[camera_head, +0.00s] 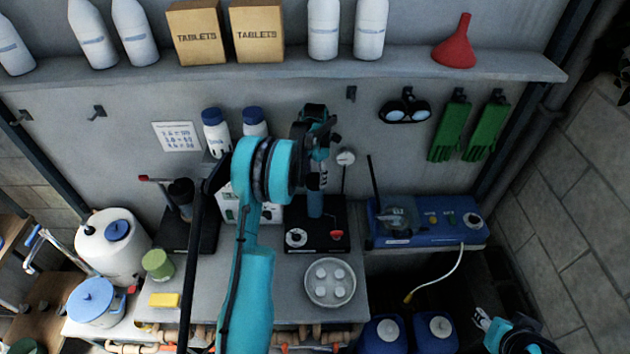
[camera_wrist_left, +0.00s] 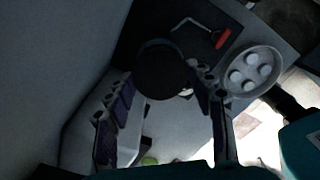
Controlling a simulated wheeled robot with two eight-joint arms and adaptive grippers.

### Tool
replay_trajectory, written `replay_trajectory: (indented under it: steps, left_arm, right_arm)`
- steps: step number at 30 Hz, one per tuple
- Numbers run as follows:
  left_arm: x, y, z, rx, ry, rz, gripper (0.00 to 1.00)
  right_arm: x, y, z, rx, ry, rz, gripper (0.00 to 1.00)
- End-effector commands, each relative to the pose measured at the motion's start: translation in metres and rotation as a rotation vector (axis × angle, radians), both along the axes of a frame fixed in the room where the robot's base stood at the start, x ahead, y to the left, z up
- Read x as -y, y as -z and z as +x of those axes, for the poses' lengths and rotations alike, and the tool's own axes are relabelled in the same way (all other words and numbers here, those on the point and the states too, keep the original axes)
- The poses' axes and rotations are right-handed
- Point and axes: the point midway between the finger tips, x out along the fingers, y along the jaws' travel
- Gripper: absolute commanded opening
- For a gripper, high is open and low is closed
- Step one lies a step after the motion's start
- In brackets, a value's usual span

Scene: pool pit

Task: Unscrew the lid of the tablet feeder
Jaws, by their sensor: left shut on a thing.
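The tablet feeder (camera_head: 315,206) looks like a blue upright cylinder on a black base, with a white dial and a red-handled part on the base. My left gripper (camera_head: 317,178) points down over its top and hides the lid in the head view. In the left wrist view, a dark round lid (camera_wrist_left: 160,72) sits between the two fingers, and the gripper is shut on it. I cannot tell whether the lid is still threaded on. My right gripper (camera_head: 507,335) is at the lower right, away from the feeder, partly cut off; its jaws are unclear.
A round dish (camera_head: 330,283) with several white tablets lies in front of the feeder. A blue device (camera_head: 428,222) stands to the right, and another black-based device (camera_head: 187,235) to the left. White bottles (camera_head: 217,132) stand behind. A shelf (camera_head: 420,66) runs above.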

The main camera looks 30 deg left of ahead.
Motion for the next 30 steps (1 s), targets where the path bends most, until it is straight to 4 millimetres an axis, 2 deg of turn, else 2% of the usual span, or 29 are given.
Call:
replay_trajectory:
  steps: [6,14,15,17,18,24,27,30]
  left_arm:
    - [0.0002,0.0004,-0.0003,-0.001,-0.134,0.000,0.26]
    - [0.0002,-0.0004,-0.0003,-0.001,-0.143,0.000,0.26]
    - [0.0002,-0.0004,-0.0003,-0.001,-0.143,0.000,0.59]
    - [0.0002,-0.0004,-0.0003,-0.001,-0.143,0.000,0.75]
    - [0.0003,-0.0004,-0.0002,-0.001,-0.143,0.000,0.78]
    - [0.0002,-0.0004,-0.0002,0.000,-0.142,0.000,0.78]
    - [0.0002,-0.0004,-0.0002,0.000,-0.142,0.000,0.95]
    - [0.0002,-0.0004,-0.0002,0.000,-0.142,0.000,0.95]
  right_arm:
    - [0.0000,0.0060,0.0001,0.000,0.000,0.000,0.40]
    - [0.0000,0.0056,0.0001,0.000,0.000,0.000,0.40]
    - [0.0000,0.0056,0.0001,0.000,0.000,0.000,0.40]
    - [0.0000,0.0055,0.0002,0.000,0.000,0.000,0.40]
    - [0.0000,0.0056,0.0001,0.000,0.000,0.000,0.40]
    - [0.0000,0.0056,0.0001,0.000,0.000,0.000,0.40]
    - [0.0000,0.0056,0.0001,0.000,0.000,0.000,0.40]
    - [0.0000,0.0056,0.0001,0.000,0.000,0.000,0.40]
